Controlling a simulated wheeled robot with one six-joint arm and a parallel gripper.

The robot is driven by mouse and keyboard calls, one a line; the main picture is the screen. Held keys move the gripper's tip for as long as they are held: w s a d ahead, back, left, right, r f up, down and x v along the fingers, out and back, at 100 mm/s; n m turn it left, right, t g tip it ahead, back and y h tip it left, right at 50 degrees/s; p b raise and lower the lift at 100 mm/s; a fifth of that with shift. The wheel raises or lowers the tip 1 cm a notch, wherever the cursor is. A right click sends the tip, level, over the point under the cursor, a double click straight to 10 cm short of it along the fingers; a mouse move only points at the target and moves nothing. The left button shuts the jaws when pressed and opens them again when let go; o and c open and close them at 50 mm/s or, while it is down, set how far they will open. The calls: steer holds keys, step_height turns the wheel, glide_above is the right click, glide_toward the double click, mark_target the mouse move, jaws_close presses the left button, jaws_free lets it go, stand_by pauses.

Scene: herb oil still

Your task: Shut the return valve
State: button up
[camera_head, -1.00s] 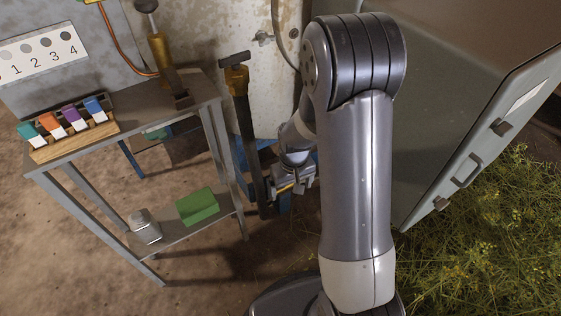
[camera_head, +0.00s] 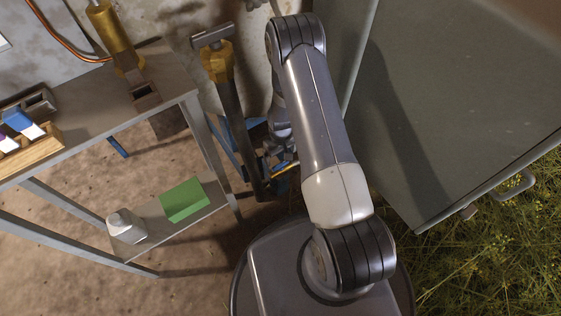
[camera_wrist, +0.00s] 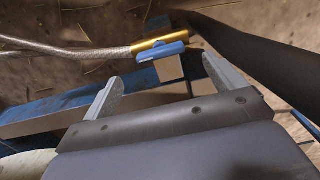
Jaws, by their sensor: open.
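The return valve shows in the wrist view as a brass body (camera_wrist: 150,44) with a blue lever (camera_wrist: 162,52). The lever lies roughly along the body, in line with the braided hose (camera_wrist: 80,50) joining from the left. My gripper (camera_wrist: 161,68) is open, its two fingers spread either side of a pale block (camera_wrist: 168,68) below the lever. Nothing is held, and the lever is just beyond the fingertips. In the head view a small yellow bit (camera_head: 285,167), likely the valve, shows beside my gripper, low by the dark post. My arm hides much of that area.
A dark post with a brass top (camera_head: 215,62) stands left of my arm. A metal bench (camera_head: 75,105) with a green block (camera_head: 184,199) on its lower shelf is further left. A large grey cabinet (camera_head: 450,90) stands close on the right, with grass beyond.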

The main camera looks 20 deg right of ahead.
mark_target(281, 163)
step_height(281, 163, down, 6)
steer(key=shift+f+b, duration=0.1)
steer(key=shift+b, duration=0.6)
steer(key=shift+c, duration=0.2)
steer(key=c, duration=0.9)
